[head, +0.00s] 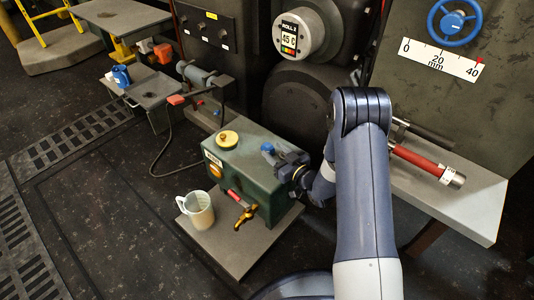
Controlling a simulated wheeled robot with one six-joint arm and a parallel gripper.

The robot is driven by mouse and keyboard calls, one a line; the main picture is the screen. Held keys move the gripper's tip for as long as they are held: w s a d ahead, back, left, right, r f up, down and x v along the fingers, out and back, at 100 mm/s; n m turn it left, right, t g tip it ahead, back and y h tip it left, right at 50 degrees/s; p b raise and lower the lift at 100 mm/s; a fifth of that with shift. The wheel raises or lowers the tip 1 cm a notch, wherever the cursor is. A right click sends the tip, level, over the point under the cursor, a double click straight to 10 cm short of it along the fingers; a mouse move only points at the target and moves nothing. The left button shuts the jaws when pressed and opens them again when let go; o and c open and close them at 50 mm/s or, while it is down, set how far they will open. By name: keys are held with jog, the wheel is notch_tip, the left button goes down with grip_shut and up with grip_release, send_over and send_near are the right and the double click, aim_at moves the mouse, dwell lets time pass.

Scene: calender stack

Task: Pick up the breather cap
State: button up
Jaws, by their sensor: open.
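A small blue cap (267,148), which looks like the breather cap, sits on top of the green box (240,178) near its right end. My gripper (276,157) is at the right of the blue cap, reaching in from the right. Its jaws are open and very close to the cap; I cannot tell whether they touch it or stand around it. The jaws hide the cap's lower right side. A round yellow cap (227,139) lies on the same box top, to the left.
A white jug (198,209) and a brass tap (245,215) with a red handle are in front of the box. A red-handled tool (421,161) lies on the right ledge (470,205). Rollers stand behind. A side table (150,90) is at the upper left.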

jog(key=shift+x, duration=1.1)
grip_shut()
